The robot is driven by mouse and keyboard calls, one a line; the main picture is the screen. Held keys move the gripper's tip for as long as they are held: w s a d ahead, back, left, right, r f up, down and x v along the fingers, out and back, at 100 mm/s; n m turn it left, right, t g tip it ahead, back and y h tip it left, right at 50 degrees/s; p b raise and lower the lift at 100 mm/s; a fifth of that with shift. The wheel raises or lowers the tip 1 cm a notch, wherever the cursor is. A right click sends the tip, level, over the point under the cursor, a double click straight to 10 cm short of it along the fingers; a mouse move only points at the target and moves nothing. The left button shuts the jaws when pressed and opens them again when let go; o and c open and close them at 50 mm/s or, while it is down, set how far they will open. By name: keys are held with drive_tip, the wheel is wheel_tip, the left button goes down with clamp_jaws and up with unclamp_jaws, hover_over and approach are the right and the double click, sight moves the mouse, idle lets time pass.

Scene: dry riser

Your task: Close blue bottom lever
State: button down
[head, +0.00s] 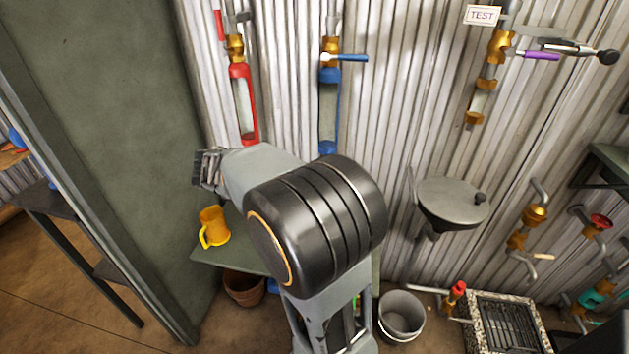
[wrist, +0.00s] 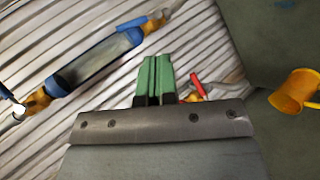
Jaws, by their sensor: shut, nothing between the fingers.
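The blue bottom lever (wrist: 131,22) shows at the top of the wrist view, by the brass valve (wrist: 156,19) at one end of the blue pipe (wrist: 98,58). It lies at a slight angle to the pipe. In the head view my arm hides it; the blue pipe (head: 328,110) runs down behind my arm. My gripper (head: 206,168) is at the left of the arm in the head view. In the wrist view its green fingers (wrist: 154,68) are shut with nothing between them, apart from the lever and near a red lever (wrist: 197,84).
A blue top lever (head: 350,58) sticks out sideways above the pipe. A red pipe (head: 243,105) stands to its left. A yellow mug (head: 213,226) stands on a green table (head: 205,254). A grey wall panel (head: 125,120) bounds the left; a round basin (head: 450,198) is at right.

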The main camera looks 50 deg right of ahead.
drive_tip(key=w+d+f+h+b, duration=0.4)
drive_tip(key=w+d+h+b, duration=0.1)
drive_tip(key=w+d+h, duration=0.15)
drive_tip(key=s+d+f, duration=0.1)
drive_tip(key=s+d, duration=0.1)
drive_tip(key=d, duration=1.1)
drive_tip(key=shift+y, duration=0.35)
drive_tip(key=shift+s+f+m+b, duration=0.15)
drive_tip(key=shift+m+b, duration=0.15)
drive_tip(key=shift+b, duration=0.15)
